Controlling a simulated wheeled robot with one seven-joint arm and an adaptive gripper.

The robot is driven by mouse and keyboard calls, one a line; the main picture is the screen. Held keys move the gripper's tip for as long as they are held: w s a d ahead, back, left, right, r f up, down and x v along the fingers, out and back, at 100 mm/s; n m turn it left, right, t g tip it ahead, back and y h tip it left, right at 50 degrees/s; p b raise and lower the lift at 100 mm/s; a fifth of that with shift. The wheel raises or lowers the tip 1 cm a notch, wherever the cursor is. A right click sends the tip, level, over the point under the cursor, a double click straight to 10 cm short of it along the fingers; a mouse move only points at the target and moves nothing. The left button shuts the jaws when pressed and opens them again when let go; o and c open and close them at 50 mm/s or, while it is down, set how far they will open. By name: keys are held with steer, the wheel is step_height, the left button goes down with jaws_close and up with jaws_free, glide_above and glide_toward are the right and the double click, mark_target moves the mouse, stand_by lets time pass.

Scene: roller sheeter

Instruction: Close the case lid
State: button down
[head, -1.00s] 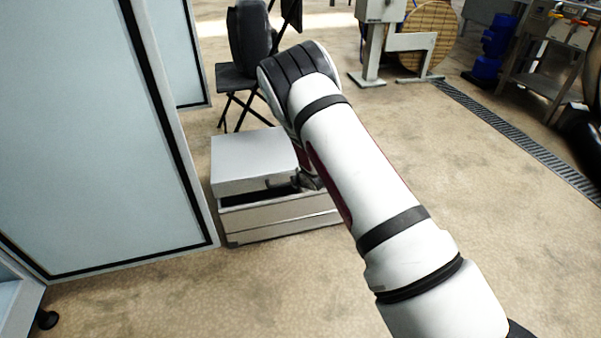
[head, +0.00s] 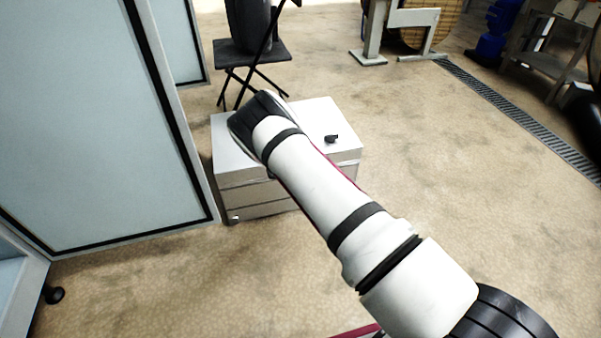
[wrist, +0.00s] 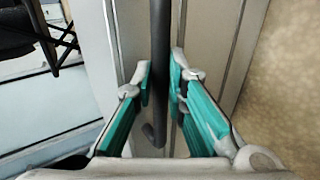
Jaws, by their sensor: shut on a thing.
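The pale grey case (head: 320,118) stands on the floor in the head view, partly covered by my arm. Its flat top reaches right of my wrist, and a small black piece (head: 331,139) sits on it. No dark gap shows along the visible front edge, but part of that edge is hidden. In the wrist view, my gripper (wrist: 161,75) has its teal fingers on both sides of a dark bar handle (wrist: 160,40) and is shut on it. Pale panels with seams lie behind the bar. My gripper is hidden behind my arm in the head view.
A large pale cabinet panel (head: 90,120) stands close on the left. A folding chair (head: 255,52) is behind the case. A floor drain (head: 510,112) runs at the right. Open floor (head: 440,180) lies right of the case.

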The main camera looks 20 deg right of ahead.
steer(key=shift+s+a+f+g, duration=0.1)
steer(key=shift+s+f+g, duration=0.3)
steer(key=shift+s+f, duration=0.65)
steer(key=c, duration=1.6)
jaws_free()
steer(key=shift+w+f, duration=0.15)
steer(key=shift+f, duration=0.1)
steer(key=v, duration=1.2)
steer(key=shift+w+r, duration=0.25)
steer(key=shift+r, duration=0.05)
steer(key=shift+w+r, duration=0.1)
steer(key=shift+r, duration=0.05)
